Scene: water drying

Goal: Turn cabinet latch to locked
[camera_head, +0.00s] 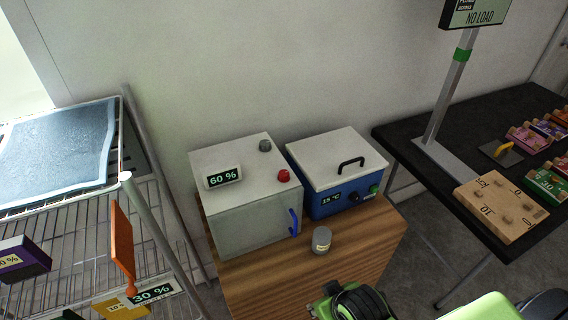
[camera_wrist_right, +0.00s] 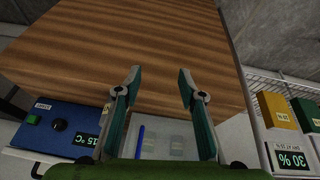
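The white cabinet (camera_head: 258,222) stands on a wooden table, with its front door closed. Its blue latch handle (camera_head: 293,222) sits upright at the right edge of the door. In the right wrist view the blue latch (camera_wrist_right: 140,142) shows small, low in the picture between the finger bases. My right gripper (camera_wrist_right: 160,71) is open, with nothing between its fingers and the wooden surface behind them. In the head view my green right arm comes in at the bottom, in front of the table, apart from the latch. My left gripper is not in view.
A blue box with a white lid (camera_head: 338,170) stands close to the right of the cabinet. A small grey jar (camera_head: 321,240) stands on the wooden table (camera_head: 262,284). A wire rack (camera_head: 82,232) is at left, a black table (camera_head: 408,146) at right.

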